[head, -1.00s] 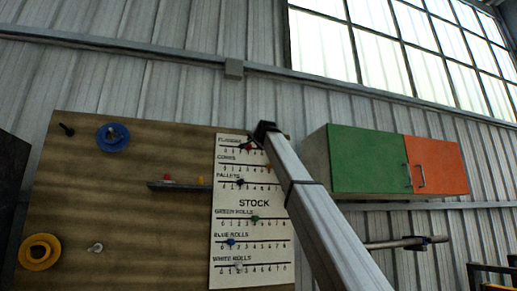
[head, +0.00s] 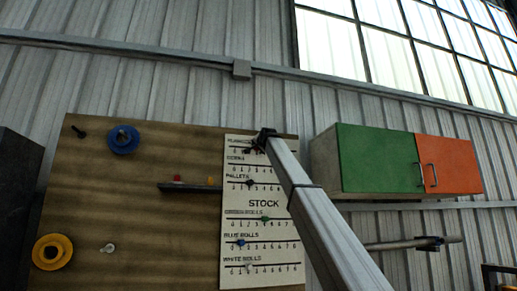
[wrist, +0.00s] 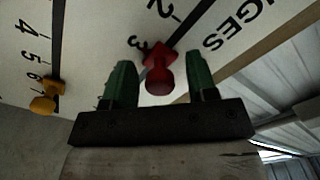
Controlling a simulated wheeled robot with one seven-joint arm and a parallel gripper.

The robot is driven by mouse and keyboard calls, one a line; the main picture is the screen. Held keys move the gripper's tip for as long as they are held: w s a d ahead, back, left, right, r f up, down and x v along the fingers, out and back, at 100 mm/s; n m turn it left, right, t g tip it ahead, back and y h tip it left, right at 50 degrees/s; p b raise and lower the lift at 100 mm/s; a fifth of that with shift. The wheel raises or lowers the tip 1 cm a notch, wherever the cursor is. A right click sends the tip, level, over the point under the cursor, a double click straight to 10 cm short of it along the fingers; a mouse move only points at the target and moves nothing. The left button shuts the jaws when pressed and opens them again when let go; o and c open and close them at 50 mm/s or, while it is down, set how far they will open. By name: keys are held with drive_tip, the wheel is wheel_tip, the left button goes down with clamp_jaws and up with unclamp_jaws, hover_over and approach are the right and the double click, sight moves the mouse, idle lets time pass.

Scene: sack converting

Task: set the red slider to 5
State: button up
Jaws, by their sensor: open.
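The red slider (wrist: 158,75) sits on the top line of the white stock board (head: 235,205), its pointer close to the 3 in the wrist view. Its round knob stands out between the two green fingers of my gripper (wrist: 160,85), which are apart, one on each side. I cannot tell whether either finger touches it. In the head view my gripper (head: 262,140) is at the board's top line and the red slider is hard to make out there. The 5 on the red slider's scale is not readable in the wrist view.
An orange slider (wrist: 43,103) sits near the 6 on the neighbouring scale. A dark slider (head: 249,183), a green slider (head: 264,218) and a blue slider (head: 241,243) are on lines below. A green and orange cabinet (head: 380,160) hangs to the right.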

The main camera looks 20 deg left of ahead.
clamp_jaws()
drive_tip(key=w+d, duration=0.4)
drive_tip(key=d, duration=0.2)
drive_tip(key=shift+d, duration=0.4)
drive_tip(key=shift+w, duration=0.1)
unclamp_jaws()
drive_tip(key=v, duration=1)
drive_tip(key=shift+s+d, duration=0.2)
drive_tip(key=shift+s, duration=0.15)
